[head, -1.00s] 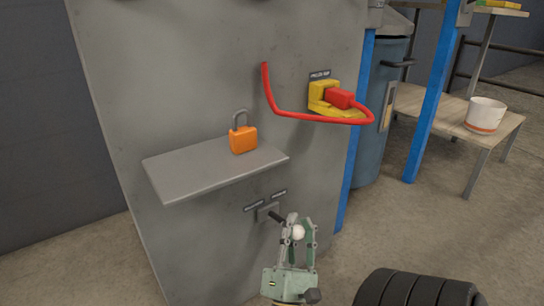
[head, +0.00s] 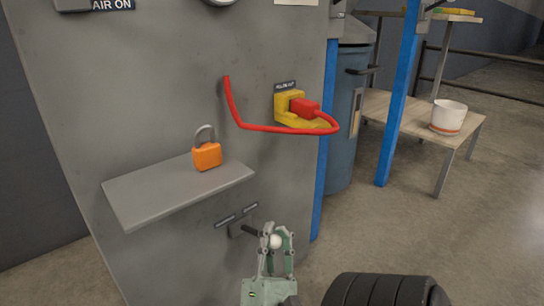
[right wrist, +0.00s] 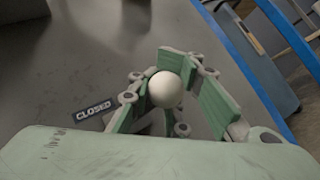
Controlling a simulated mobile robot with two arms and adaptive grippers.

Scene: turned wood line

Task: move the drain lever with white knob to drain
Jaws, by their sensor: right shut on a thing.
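The drain lever (head: 250,230) is a short dark rod with a white knob (head: 275,241), low on the grey panel below the shelf. Two small dark labels sit above its base; the right wrist view shows one reading CLOSED (right wrist: 95,110). My right gripper (head: 277,238) is shut on the white knob, with a green finger on either side of it. The knob also shows between the fingers in the right wrist view (right wrist: 165,89). The lever's rod is mostly hidden there. My left gripper is not in view.
A grey shelf (head: 150,203) with an orange padlock (head: 207,156) juts out above the lever. A black ribbed cylinder (head: 385,291) stands at lower right. A white pot (head: 448,116) is on a wooden bench.

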